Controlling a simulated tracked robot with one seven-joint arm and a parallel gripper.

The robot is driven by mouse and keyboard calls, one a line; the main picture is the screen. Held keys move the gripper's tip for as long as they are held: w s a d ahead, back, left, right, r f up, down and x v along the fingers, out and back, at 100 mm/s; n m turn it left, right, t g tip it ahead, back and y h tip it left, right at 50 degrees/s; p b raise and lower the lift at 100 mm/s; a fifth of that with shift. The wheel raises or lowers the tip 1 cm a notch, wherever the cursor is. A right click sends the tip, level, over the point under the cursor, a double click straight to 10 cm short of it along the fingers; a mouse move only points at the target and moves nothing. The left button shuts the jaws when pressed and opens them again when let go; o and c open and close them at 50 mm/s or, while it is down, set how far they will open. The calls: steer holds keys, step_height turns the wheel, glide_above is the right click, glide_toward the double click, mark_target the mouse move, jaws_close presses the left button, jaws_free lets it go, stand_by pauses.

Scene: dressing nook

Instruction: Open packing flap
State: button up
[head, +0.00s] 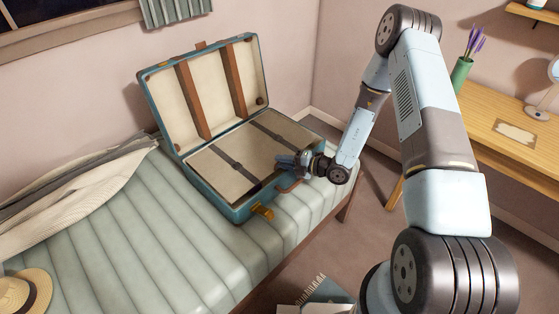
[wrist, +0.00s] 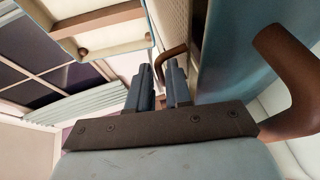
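The open blue suitcase (head: 237,207) lies on the bench, its lid (head: 205,88) raised at the back. The packing flap (head: 218,172), a cream panel crossed by dark straps, lies flat over the base. My gripper (head: 283,162) is at the suitcase's front edge, right of the flap's middle. The brown carry handle (wrist: 287,75) curves beside and behind the gripper. I cannot tell whether the fingertips touch the flap.
The suitcase stands on a ribbed pale green bench (head: 125,246). A striped cloth (head: 75,197) and a straw hat (head: 25,290) lie to the left. A wooden desk (head: 500,125) with a green vase (head: 461,73) is at the right. A brass latch (head: 263,212) sticks out from the suitcase front.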

steer(key=shift+w+a+f, duration=0.1)
steer(key=shift+w+a, duration=0.1)
steer(key=shift+a, duration=0.5)
jaws_close()
